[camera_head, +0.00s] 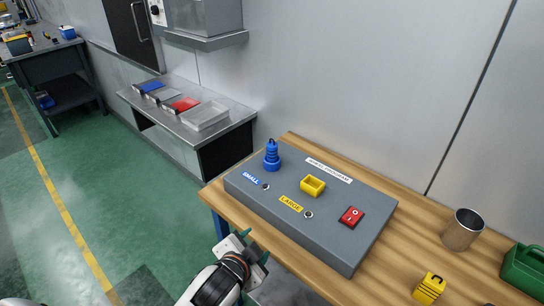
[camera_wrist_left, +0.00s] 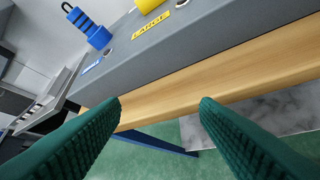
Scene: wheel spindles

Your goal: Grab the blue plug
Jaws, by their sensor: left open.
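The blue plug (camera_head: 271,156) stands upright on the far left part of the grey box (camera_head: 318,230), above the label SMALL. It also shows in the left wrist view (camera_wrist_left: 90,28) at the upper left, with a dark loop on its end. My left gripper (camera_head: 257,243) is open and empty in front of the wooden table's front edge, below and apart from the plug. Its two green fingers (camera_wrist_left: 160,110) are spread wide in the left wrist view, with nothing between them. My right gripper is not in view.
A metal cup (camera_head: 462,230), a yellow block (camera_head: 429,288) and a green case (camera_head: 524,272) are on the wooden table (camera_head: 390,285) at right. A metal bench (camera_head: 180,115) stands behind left.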

